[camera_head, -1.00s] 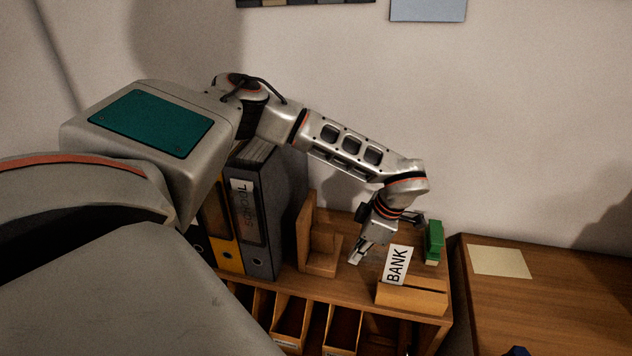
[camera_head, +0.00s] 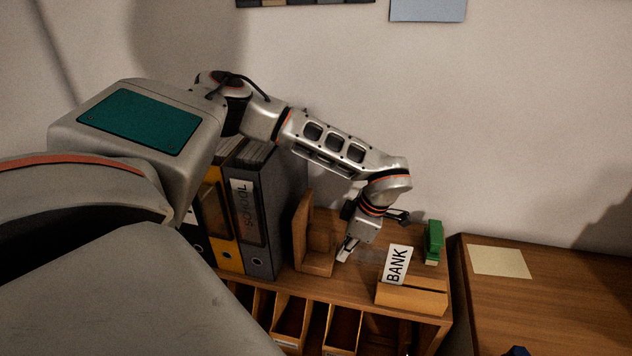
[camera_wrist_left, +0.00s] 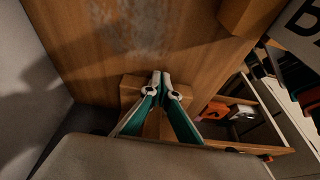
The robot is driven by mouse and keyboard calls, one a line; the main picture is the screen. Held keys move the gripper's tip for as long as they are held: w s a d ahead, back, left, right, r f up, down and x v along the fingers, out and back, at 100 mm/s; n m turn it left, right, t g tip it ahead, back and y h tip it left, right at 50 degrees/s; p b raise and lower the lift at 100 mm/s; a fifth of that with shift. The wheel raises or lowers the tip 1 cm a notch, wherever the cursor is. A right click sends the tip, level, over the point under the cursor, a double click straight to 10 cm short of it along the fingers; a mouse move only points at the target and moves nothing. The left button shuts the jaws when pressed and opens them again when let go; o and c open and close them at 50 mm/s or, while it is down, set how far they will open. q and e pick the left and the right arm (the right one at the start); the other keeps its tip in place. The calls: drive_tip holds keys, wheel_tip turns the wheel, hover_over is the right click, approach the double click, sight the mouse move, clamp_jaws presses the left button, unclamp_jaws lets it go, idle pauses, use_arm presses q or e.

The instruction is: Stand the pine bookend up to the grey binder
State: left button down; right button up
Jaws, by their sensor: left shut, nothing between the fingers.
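The pine bookend (camera_head: 301,235) stands upright on the shelf top, right of the grey binder (camera_head: 251,225) labelled SCHOOL. A narrow gap shows between them at the front. My left gripper (camera_head: 345,252) is shut and empty, low at the right side of the bookend's foot; it looks close to or against it, but I cannot tell contact. In the left wrist view my shut fingertips (camera_wrist_left: 161,76) are together in front of a wooden block, the bookend (camera_wrist_left: 131,88), partly hidden by the fingers. My right gripper is not in view.
A yellow binder (camera_head: 222,225) stands left of the grey one. A wooden box with a BANK card (camera_head: 411,298) and a green stapler-like object (camera_head: 433,242) are right of my gripper. Open slots lie below the shelf's front edge. The top behind the box is bare.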

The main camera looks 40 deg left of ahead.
use_arm(q)
drive_tip(key=shift+s+a, duration=0.35)
drive_tip(key=shift+a, duration=0.25)
drive_tip(key=shift+s+a, duration=0.35)
drive_tip(key=shift+a, duration=0.25)
drive_tip(key=shift+w+d, duration=0.3)
drive_tip(key=shift+d, duration=0.2)
drive_tip(key=shift+w+d, duration=0.25)
drive_tip(key=shift+d, duration=0.25)
drive_tip(key=shift+w+d, duration=0.4)
drive_tip(key=shift+d, duration=0.25)
drive_tip(key=shift+w+d, duration=0.35)
drive_tip(key=shift+d, duration=0.25)
drive_tip(key=shift+r, duration=5)
drive_tip(key=shift+r, duration=0.1)
drive_tip(key=v, duration=1.1)
drive_tip(key=shift+r, duration=0.4)
